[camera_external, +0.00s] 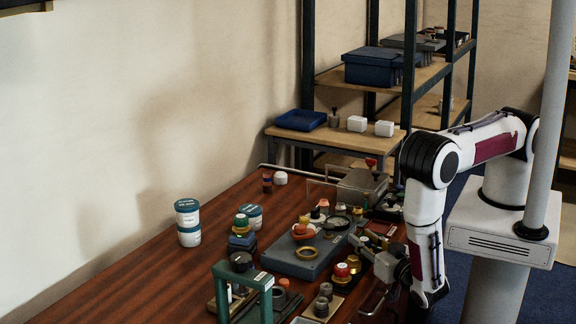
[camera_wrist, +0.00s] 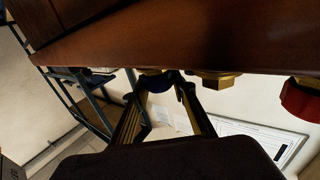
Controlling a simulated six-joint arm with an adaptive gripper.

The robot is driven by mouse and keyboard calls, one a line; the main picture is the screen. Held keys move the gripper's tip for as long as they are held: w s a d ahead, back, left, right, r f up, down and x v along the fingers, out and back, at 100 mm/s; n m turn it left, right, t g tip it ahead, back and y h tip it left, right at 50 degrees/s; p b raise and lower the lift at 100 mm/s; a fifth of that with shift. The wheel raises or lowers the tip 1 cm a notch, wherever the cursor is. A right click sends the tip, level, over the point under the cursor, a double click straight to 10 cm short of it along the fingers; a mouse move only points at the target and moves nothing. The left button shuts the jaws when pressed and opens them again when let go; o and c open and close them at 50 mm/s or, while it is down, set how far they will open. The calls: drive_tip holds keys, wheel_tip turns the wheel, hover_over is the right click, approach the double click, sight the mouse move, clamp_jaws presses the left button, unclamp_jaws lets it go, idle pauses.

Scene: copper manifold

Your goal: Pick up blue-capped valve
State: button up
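In the wrist view a dark blue rounded piece (camera_wrist: 157,83), which looks like the blue cap of the valve, shows between or just beyond the fingertips of my gripper (camera_wrist: 160,88). The fingers stand apart, one on each side of it. I cannot tell whether they touch it, and the valve's body is not clear. In the external view my gripper (camera_external: 364,244) is low over the right part of the table and points left. The blue cap cannot be picked out there.
A brass fitting (camera_wrist: 217,80) and a red-capped part (camera_wrist: 301,98) stand beside the blue piece. The wooden table (camera_external: 130,285) is crowded around my gripper. A grey-blue case (camera_external: 290,262), green stand (camera_external: 246,276) and white tubs (camera_external: 188,222) stand left. The table's left front is clear.

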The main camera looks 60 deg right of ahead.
sight(364, 239)
drive_tip(key=c, duration=0.3)
drive_tip(key=shift+r, duration=0.1)
drive_tip(key=shift+r, duration=4.9)
